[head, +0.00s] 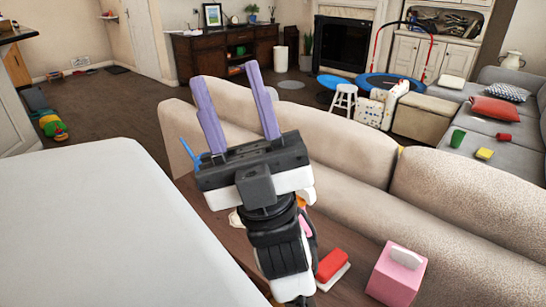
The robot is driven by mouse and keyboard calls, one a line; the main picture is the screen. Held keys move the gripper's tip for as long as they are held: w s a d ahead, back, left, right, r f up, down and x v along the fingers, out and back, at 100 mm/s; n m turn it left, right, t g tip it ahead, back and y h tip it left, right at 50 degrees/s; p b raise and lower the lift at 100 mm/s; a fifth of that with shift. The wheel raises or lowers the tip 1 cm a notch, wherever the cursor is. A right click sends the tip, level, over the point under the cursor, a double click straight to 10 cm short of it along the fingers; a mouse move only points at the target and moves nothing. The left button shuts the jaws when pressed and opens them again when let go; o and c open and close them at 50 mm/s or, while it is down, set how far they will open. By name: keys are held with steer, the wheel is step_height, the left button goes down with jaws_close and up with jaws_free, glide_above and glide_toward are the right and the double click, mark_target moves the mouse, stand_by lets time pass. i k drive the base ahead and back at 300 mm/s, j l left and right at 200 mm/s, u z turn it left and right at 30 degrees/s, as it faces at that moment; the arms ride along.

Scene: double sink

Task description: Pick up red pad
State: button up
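The red pad (332,263) appears to be the small red block on the brown wooden table (352,293) behind the sofa. It lies on or against a white piece (334,279), and my arm partly covers its left side. My gripper (226,74) has two purple fingers spread wide apart, with nothing between them. It is raised above the table, and its fingers point away, up and to the left of the red pad. A smaller red item (503,137) lies on the grey sofa at the far right.
A pink tissue box (395,278) stands to the right of the red pad. A beige sofa back (330,150) runs along the table's far side. A large white surface (100,225) fills the lower left. Small objects behind my arm are partly hidden.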

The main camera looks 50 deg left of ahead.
mark_target(334, 265)
steer(key=i+l+u, duration=0.1)
steer(key=u, duration=0.3)
steer(key=l+u, duration=0.15)
steer(key=u, duration=0.2)
steer(key=i+l+u, duration=0.1)
steer(key=u, duration=0.3)
steer(key=l+u, duration=0.1)
steer(key=l, duration=0.3)
steer(key=k+l+z, duration=0.25)
steer(key=k+l, duration=0.1)
steer(key=l, duration=0.05)
